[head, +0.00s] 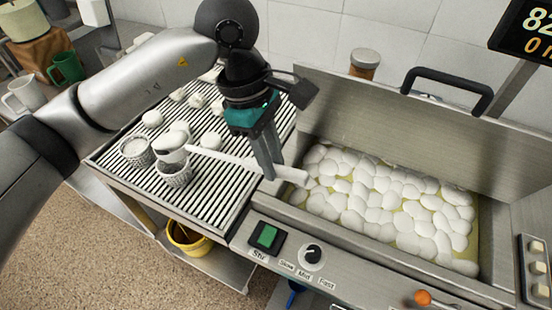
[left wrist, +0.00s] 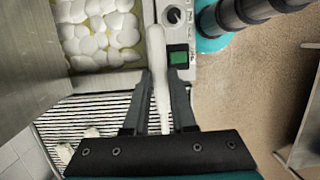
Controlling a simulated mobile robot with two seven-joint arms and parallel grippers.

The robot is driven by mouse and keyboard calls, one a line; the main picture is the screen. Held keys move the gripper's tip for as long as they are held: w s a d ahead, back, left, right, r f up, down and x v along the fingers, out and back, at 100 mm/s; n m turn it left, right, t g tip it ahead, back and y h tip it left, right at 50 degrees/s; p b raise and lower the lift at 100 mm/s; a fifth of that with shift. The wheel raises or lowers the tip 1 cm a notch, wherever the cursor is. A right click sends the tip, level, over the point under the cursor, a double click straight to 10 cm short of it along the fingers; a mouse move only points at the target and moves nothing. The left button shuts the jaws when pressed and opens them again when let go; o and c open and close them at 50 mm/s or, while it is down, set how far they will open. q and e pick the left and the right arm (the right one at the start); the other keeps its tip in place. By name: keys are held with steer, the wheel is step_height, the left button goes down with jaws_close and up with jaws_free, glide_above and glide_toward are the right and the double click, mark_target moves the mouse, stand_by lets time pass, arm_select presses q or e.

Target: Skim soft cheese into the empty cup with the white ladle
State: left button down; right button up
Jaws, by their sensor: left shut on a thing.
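My left gripper (head: 270,172) is shut on the handle of the white ladle (head: 235,159). The handle also shows between the fingers in the left wrist view (left wrist: 158,75). The ladle's bowl end (head: 172,139) is at the left, above or at the rim of a perforated cup (head: 174,174) on the slatted rack; whether they touch is unclear. The ladle hides part of that cup's inside. A second perforated cup (head: 136,152) beside it holds white stuff. The soft cheese (head: 385,200) lies as white lumps in yellowish liquid in the steel vat (head: 490,255). My right gripper is not seen.
The slatted rack (head: 215,205) bears several white lumps behind the cups. A panel with a green button (head: 267,236) and a knob (head: 312,254) fronts the vat. A black-handled lid (head: 405,110) stands up behind it. A yellow bucket (head: 188,240) is below.

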arm_select(q)
steer(key=shift+w+a+r+g+h+p, duration=0.15)
steer(key=shift+a+r+h+p, duration=0.3)
steer(key=shift+r, duration=0.4)
steer(key=shift+w+a+r+g+h+p, duration=0.2)
steer(key=shift+r+h+p, duration=0.2)
steer(key=shift+r+p, duration=0.35)
steer(key=shift+w+a+r+g+h+p, duration=0.15)
steer(key=shift+a+r+h+p, duration=0.25)
steer(key=shift+r, duration=0.55)
steer(key=shift+w+a+r+h, duration=0.15)
steer(key=shift+a+r+h, duration=0.1)
steer(key=shift+a, duration=0.15)
steer(key=w+a+r+g+h+b, duration=0.1)
steer(key=w+a+r+g+h, duration=0.1)
steer(key=a+r, duration=0.4)
steer(key=shift+w+a+r+h, duration=0.25)
steer(key=shift+w+a+h, duration=0.25)
steer(key=shift+h, duration=0.6)
